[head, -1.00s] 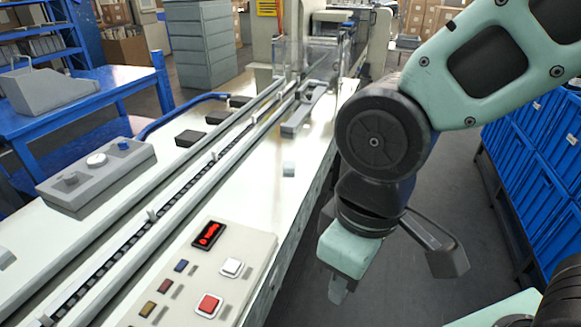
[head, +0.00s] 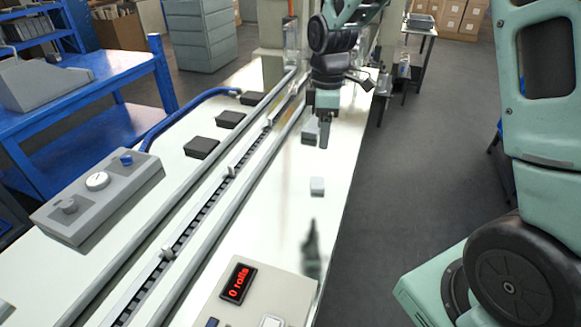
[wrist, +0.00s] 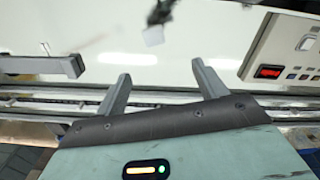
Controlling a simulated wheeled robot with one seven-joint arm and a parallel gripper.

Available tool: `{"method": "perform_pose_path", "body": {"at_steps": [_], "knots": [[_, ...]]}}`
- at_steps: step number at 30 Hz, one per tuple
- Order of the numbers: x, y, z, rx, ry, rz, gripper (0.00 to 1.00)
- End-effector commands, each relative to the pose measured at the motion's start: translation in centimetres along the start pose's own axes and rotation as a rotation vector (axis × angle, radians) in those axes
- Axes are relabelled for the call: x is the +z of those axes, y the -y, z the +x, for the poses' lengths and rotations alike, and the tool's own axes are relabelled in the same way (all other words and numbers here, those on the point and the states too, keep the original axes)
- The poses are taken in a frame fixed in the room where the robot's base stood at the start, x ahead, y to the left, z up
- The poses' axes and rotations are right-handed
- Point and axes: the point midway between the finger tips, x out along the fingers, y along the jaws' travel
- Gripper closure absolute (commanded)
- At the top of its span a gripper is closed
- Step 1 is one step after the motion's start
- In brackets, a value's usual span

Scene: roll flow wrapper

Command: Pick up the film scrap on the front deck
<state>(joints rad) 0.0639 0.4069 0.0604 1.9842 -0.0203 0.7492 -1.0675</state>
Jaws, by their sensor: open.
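The film scrap (head: 317,187) is a small pale, boxy piece lying on the white front deck (head: 283,205), nearer to my camera than my gripper. It also shows in the wrist view (wrist: 153,36), beyond the fingertips and roughly between their lines. My gripper (head: 324,138) is over the deck, further back than the scrap, pointing down. In the wrist view its two grey fingers (wrist: 160,72) are spread wide with nothing between them.
A conveyor channel with a chain (head: 205,203) runs along the deck's left. A control panel with a red display (head: 238,283) sits at the near end. A grey knob box (head: 97,200) and black blocks (head: 201,148) stand left of the channel.

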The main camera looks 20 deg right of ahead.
Motion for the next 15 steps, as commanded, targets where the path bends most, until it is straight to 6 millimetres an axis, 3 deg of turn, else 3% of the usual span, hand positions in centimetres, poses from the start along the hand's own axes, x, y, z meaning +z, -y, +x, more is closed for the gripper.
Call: {"method": "perform_pose_path", "body": {"at_steps": [5,15], "knots": [[1.3,-1.6,1.1,-0.001,0.013,-0.027,0.29],[1.3,-1.4,7.9,-0.003,0.014,-0.028,0.29]]}}
